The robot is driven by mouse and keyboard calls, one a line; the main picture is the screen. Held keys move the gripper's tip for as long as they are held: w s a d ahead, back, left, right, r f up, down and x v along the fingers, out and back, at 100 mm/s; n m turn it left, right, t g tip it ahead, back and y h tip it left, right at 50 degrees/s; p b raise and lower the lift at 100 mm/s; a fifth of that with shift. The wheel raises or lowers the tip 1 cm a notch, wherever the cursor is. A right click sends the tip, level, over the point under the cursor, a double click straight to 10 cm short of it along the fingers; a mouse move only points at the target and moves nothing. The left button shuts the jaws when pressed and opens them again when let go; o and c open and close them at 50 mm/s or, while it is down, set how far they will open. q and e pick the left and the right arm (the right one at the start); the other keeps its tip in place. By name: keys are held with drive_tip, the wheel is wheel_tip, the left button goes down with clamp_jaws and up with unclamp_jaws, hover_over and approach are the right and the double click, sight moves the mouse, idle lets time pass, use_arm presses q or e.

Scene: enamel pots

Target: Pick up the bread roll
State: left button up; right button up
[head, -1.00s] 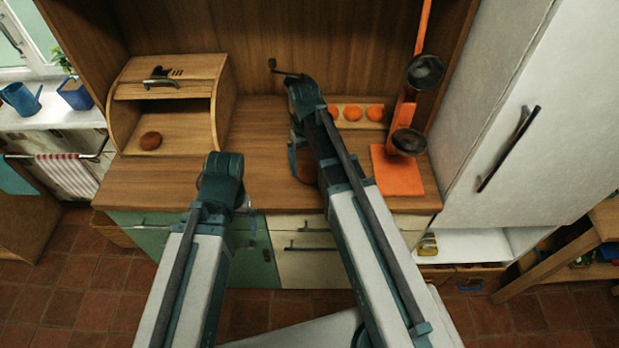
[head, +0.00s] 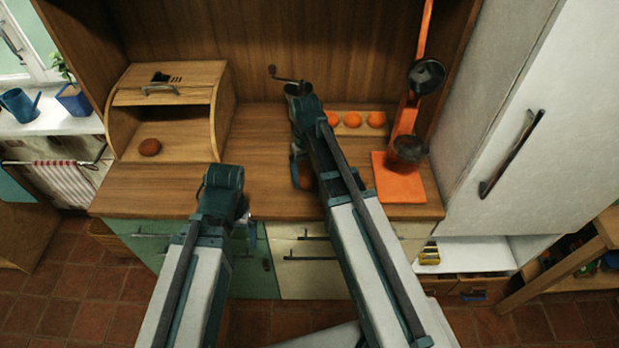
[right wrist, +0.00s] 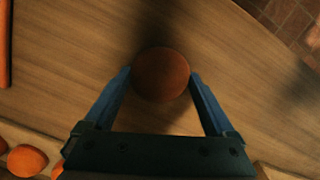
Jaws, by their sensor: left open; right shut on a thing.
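A round brown bread roll (head: 150,147) rests on the floor of the open wooden bread box (head: 196,148) at the left of the counter. My right gripper (right wrist: 160,78) is shut on a round reddish-brown thing (right wrist: 161,73), with one finger on each side of it. I cannot tell from its look whether it is another roll or a fruit. In the head view, my right arm mostly hides it near my right gripper (head: 303,178). My left gripper (head: 226,204) is open near the counter's front edge, right of and nearer than the bread box, its fingers mostly hidden.
Several orange fruits (head: 352,119) sit on a wooden rack at the back. An orange stand (head: 399,190) with dark cups is at the right, beside a tall white cabinet (head: 512,110). A crank (head: 285,73) shows behind my right arm. Mid-counter is clear.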

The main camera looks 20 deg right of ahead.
sight(310, 177)
drive_tip(key=shift+r, duration=0.1)
drive_tip(key=shift+r+p, duration=0.6)
drive_tip(key=shift+p, duration=0.1)
wheel_tip(310, 177, up, 3)
drive_tip(key=p, duration=0.3)
drive_tip(key=a, duration=1.6)
drive_tip(key=shift+s+r, duration=0.25)
drive_tip(key=shift+r, duration=0.05)
drive_tip(key=shift+p, duration=0.3)
